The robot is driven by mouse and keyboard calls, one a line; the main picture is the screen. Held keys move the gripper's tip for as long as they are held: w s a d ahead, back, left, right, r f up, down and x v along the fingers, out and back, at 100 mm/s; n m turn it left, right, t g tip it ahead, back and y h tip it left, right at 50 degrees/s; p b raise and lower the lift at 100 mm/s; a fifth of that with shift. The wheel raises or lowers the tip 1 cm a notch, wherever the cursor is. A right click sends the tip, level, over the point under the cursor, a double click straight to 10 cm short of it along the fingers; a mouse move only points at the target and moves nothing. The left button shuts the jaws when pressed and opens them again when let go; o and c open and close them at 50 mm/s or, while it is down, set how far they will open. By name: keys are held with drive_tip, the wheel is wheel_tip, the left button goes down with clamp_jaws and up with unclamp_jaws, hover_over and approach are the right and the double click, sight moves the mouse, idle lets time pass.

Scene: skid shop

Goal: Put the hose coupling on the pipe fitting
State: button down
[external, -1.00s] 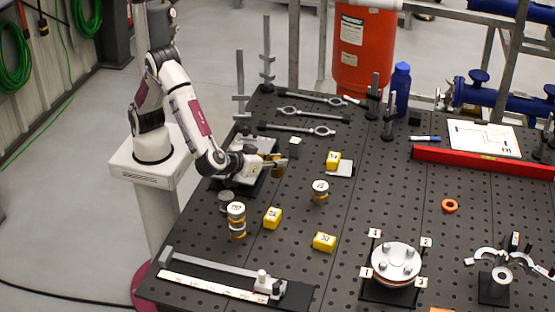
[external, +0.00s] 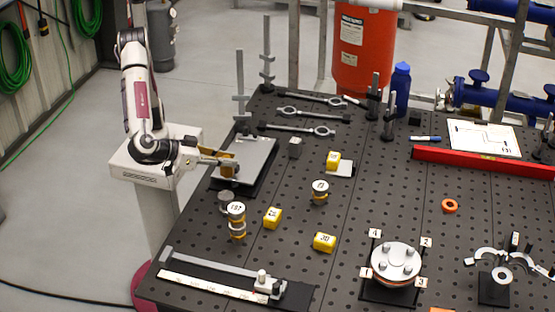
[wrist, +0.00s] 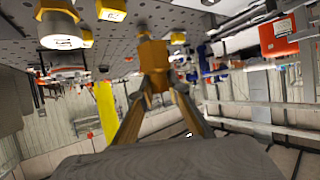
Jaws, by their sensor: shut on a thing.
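My gripper (external: 222,163) is shut on a brass-coloured piece, which looks like the hose coupling (external: 229,171). It holds the coupling over the left part of a grey plate at the table's left edge. In the wrist view the coupling (wrist: 154,72) sits between the fingertips. A small grey round piece (external: 226,201) stands on the table, nearer the camera than the gripper and apart from it. Brass-and-grey labelled cylinders stand nearby, one at the left (external: 237,222) and one at the centre (external: 320,193). I cannot tell for certain which piece is the pipe fitting.
The grey plate (external: 253,158) lies on a dark base. Yellow blocks (external: 272,218), (external: 325,242) and (external: 333,159) stand around the table. Upright posts (external: 241,95) rise behind the plate. A long grey tool (external: 215,273) lies in front. Perforated tabletop is clear between these.

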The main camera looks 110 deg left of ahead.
drive_tip(key=shift+s+a+r, duration=0.1)
drive_tip(key=shift+s+a, duration=0.05)
drive_tip(key=shift+s, duration=0.45)
drive_tip(key=shift+s+a+f, duration=0.25)
drive_tip(key=shift+s+a, duration=0.05)
drive_tip(key=shift+a, duration=0.3)
hover_over(226, 195)
drive_tip(key=shift+d+f, duration=0.1)
drive_tip(key=shift+f, duration=3)
drive_tip(key=shift+f, duration=1.9)
drive_tip(key=shift+f, duration=0.1)
drive_tip(key=c, duration=1.9)
unclamp_jaws()
